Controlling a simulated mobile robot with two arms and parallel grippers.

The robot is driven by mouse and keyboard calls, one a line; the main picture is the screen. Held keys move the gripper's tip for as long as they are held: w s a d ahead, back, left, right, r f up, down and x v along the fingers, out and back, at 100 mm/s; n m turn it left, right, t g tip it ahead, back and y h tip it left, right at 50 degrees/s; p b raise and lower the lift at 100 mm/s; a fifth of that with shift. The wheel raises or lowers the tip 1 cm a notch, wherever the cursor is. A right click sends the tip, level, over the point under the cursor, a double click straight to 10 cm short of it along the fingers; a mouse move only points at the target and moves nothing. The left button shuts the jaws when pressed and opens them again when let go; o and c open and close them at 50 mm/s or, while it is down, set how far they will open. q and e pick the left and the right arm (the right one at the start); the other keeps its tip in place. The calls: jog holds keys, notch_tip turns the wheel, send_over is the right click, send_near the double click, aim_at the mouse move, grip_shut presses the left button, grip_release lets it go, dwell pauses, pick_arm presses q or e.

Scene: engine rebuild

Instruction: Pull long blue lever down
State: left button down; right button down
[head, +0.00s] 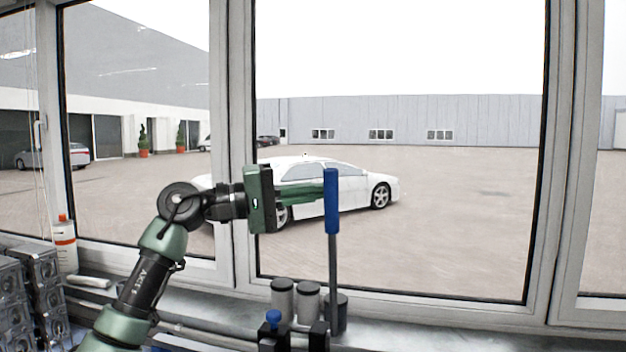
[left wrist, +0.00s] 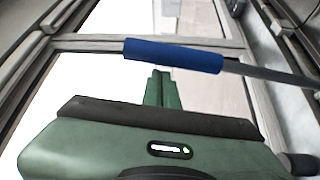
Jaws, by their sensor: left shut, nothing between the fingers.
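The long lever (head: 333,262) stands upright as a grey rod with a blue grip (head: 331,200) at its top, in front of the window. In the left wrist view the blue grip (left wrist: 174,54) lies across the picture just beyond my fingertips. My left gripper (head: 318,193) is green, shut and empty. Its fingers point right, and their tips are at the upper part of the blue grip in the head view. The left wrist view shows the shut fingers (left wrist: 162,85) close to the grip; I cannot tell whether they touch it. My right gripper is not in view.
A short blue knob (head: 273,319) on a dark block sits left of the lever's base. Grey cylinders (head: 296,298) stand behind it on the sill. A white bottle (head: 65,244) and metal engine parts (head: 38,290) are at the left. Air right of the lever is clear.

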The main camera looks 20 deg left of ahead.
pick_arm(q)
jog(key=shift+s+d+f, duration=0.1)
jog(key=shift+s, duration=0.2)
jog(key=shift+w+d, duration=0.1)
jog(key=shift+w, duration=0.05)
